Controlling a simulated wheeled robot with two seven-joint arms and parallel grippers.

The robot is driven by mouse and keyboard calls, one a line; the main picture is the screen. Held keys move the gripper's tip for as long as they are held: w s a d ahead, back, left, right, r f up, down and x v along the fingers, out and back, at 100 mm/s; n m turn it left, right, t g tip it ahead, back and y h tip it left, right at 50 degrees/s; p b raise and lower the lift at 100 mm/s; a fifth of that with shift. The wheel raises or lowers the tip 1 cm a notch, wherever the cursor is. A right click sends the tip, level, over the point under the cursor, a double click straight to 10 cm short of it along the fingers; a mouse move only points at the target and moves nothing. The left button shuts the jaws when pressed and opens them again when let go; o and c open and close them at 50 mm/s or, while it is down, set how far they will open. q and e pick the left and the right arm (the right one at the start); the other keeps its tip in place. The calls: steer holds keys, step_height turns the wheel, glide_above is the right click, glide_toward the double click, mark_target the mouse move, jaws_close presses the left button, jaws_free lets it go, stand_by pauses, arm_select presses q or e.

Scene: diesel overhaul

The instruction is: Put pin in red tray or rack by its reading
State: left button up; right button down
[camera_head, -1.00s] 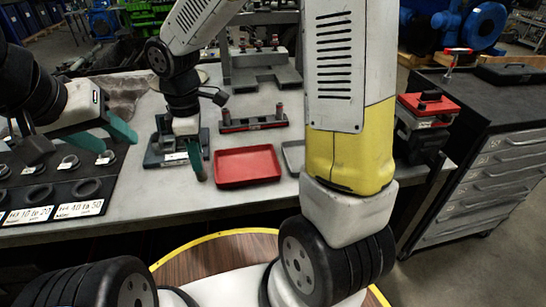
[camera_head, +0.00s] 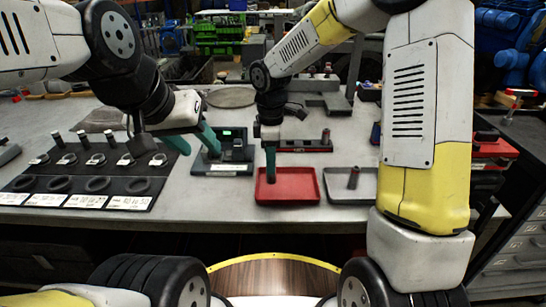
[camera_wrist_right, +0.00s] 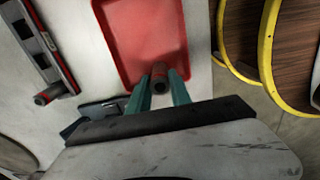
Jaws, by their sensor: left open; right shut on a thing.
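The red tray (camera_head: 300,199) lies on the bench, right of centre in the head view. It also shows in the right wrist view (camera_wrist_right: 130,35). My right gripper (camera_head: 271,174) points down over the tray's left part in the head view. In the right wrist view, its teal fingers (camera_wrist_right: 160,90) are shut on a dark cylindrical pin (camera_wrist_right: 160,72) by the tray's edge. I cannot tell whether the pin touches the tray. My left gripper (camera_head: 192,142) is open and empty, beside the gauge with a green display (camera_head: 238,150). The black rack (camera_head: 105,186) with labelled round recesses lies at left.
A long holder (camera_head: 300,146) with a pin (camera_head: 326,136) lies behind. Several pins stand along the rack's back. My right arm hides part of the bench's right side.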

steer(key=shift+w+d, duration=0.1)
steer(key=shift+w, duration=0.45)
steer(key=shift+w+f, duration=0.2)
steer(key=shift+f, duration=1.6)
steer(key=shift+f, duration=0.1)
steer(key=c, duration=1.2)
jaws_free()
steer(key=shift+o, duration=0.2)
